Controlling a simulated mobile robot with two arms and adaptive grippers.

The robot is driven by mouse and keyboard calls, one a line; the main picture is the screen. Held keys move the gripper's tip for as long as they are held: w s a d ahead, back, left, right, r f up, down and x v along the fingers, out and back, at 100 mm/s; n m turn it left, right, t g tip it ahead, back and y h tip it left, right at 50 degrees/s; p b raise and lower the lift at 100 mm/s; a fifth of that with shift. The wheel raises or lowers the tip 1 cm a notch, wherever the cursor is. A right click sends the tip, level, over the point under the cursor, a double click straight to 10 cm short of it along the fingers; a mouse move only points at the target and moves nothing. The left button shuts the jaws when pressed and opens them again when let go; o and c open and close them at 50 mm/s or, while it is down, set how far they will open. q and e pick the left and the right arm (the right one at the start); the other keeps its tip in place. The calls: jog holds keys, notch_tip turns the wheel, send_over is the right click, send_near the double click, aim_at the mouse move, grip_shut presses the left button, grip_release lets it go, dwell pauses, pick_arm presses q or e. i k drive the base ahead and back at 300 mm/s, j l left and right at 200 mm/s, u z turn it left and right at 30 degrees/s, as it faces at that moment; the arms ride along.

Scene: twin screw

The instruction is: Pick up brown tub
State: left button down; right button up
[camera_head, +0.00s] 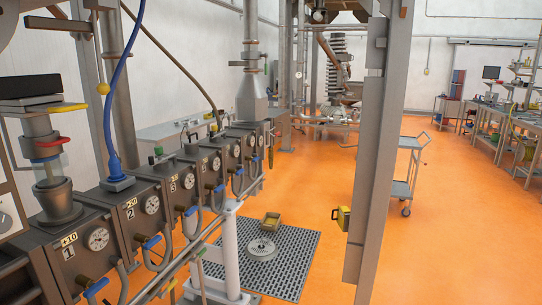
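A small open yellow-brown tub (271,220) sits on the dark perforated floor mat (296,267), in the lower middle of the head view. It looks upright, and I cannot make out anything inside it. A round grey metal disc or flange (262,249) lies on the mat just in front of the tub, and the two look apart. Neither of my grippers shows in this view, so their positions relative to the tub cannot be seen.
A row of numbered machine blocks with gauges (98,238) and hoses runs along the left. A white post (229,250) stands beside the mat. A trolley (405,175) stands beyond; orange floor is open at right.

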aim_at(270, 222)
jog(key=i+l+z, duration=0.6)
jog(key=i+z, duration=0.2)
jog(key=i+l+z, duration=0.1)
jog(key=i+z, duration=0.3)
jog(key=i+j+z, duration=0.1)
jog(key=i+z, duration=0.3)
jog(key=i, duration=0.15)
jog(key=i+u, duration=0.1)
jog(key=i, duration=0.45)
jog(key=i+l+u, duration=0.15)
jog(key=i, duration=0.4)
jog(key=i+l+u, duration=0.1)
jog(key=i, duration=0.45)
jog(key=i+l+u, duration=0.1)
jog(key=i+l, duration=0.15)
jog(key=i, duration=0.25)
jog(key=i+j+u, duration=0.15)
jog(key=i+u, duration=0.3)
jog(key=i, duration=0.2)
jog(key=i+u, duration=0.5)
jog(key=i+l+u, duration=0.45)
jog(key=i, duration=0.25)
jog(key=i+j+u, duration=0.4)
jog(key=i, duration=0.2)
jog(key=i+u, duration=0.45)
jog(key=i, duration=0.15)
jog(key=i+l+u, duration=0.15)
jog(key=i+u, duration=0.25)
jog(key=i, duration=0.25)
